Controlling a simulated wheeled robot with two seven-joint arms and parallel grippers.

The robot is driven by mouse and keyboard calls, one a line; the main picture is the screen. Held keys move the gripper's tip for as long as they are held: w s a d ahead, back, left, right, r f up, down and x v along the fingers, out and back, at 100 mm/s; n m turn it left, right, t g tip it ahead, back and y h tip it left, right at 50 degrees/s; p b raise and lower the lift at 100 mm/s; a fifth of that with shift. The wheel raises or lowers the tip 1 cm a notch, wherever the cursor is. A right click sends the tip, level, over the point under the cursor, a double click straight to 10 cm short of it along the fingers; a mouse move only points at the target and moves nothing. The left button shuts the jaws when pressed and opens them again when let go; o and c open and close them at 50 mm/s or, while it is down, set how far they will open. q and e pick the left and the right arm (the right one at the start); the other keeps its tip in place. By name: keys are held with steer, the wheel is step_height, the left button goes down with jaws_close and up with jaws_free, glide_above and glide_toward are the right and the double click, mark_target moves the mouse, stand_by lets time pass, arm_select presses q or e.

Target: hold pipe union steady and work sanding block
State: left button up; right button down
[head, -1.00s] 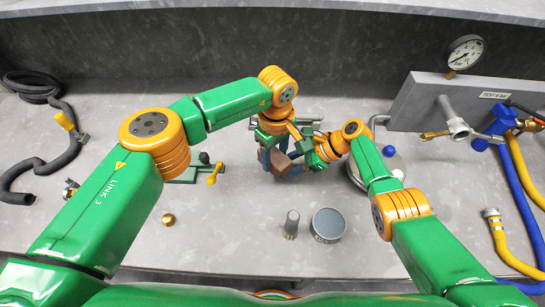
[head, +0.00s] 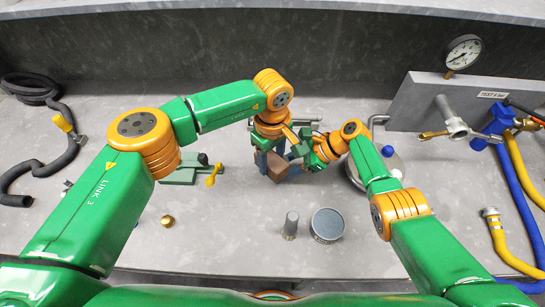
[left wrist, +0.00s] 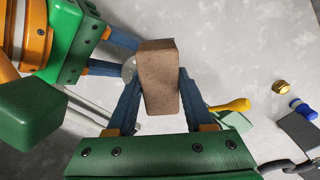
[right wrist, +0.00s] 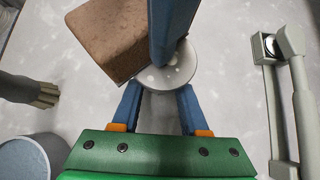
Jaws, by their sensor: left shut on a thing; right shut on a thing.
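The brown sanding block (head: 279,167) is between the blue fingers of my left gripper (left wrist: 157,90), which is shut on it. In the right wrist view the block (right wrist: 110,40) is at the upper left, close beside the pipe union. The pipe union (right wrist: 178,72), a round, pale metal piece, is at the fingertips of my right gripper (right wrist: 163,95), which is shut on it. A left finger hides part of the union there. In the left wrist view only a sliver of the union (left wrist: 129,70) shows behind the block. I cannot tell whether block and union touch.
A green fixture with a yellow handle (head: 213,176) stands left of the grippers. A brass fitting (head: 168,221), a grey cylinder (head: 290,225) and a round tin (head: 327,224) stand nearer the front. Hoses (head: 515,165) and a gauge panel (head: 430,103) are at right.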

arm_select(q)
steer(key=shift+w+d, duration=0.2)
steer(key=shift+w, duration=0.15)
steer(key=shift+s+a+f, duration=0.15)
steer(key=shift+s+a, duration=0.1)
steer(key=shift+s, duration=0.25)
steer(key=shift+w+d, duration=0.25)
steer(key=shift+w, duration=0.25)
steer(key=shift+s+a, duration=0.25)
steer(key=shift+s, duration=0.1)
steer(key=shift+r, duration=0.3)
